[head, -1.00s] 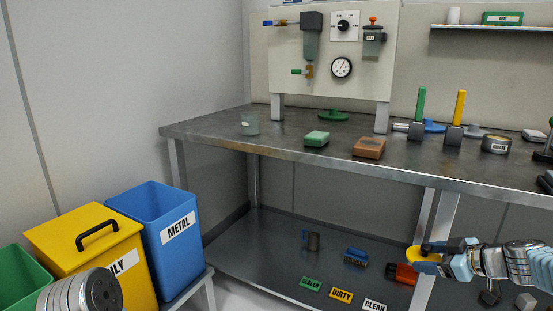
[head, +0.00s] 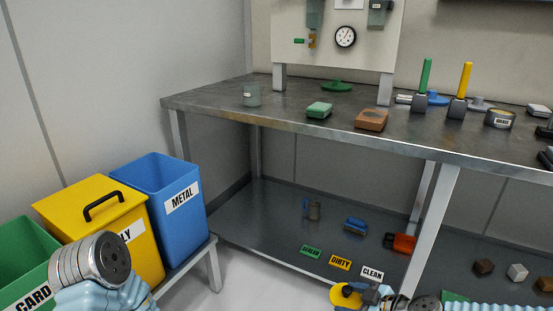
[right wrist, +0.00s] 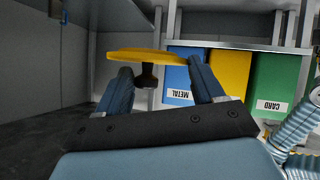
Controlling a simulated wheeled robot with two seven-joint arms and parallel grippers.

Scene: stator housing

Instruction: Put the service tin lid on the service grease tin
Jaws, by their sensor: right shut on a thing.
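The lid (head: 346,294), a yellow disc with a dark knob, is at the bottom of the head view, below the bench top. My right gripper (head: 362,296) is shut on it. In the right wrist view the yellow lid (right wrist: 150,54) lies across the fingertips, and its dark knob sits between the two blue fingers of the gripper (right wrist: 160,80). My left gripper is out of view; only part of that arm shows at lower left.
A green block (head: 319,110), a brown block (head: 371,120) and green- and yellow-handled tools (head: 461,85) stand on the bench (head: 290,128). The lower shelf (head: 270,215) holds small parts. Blue, yellow and green bins stand at left.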

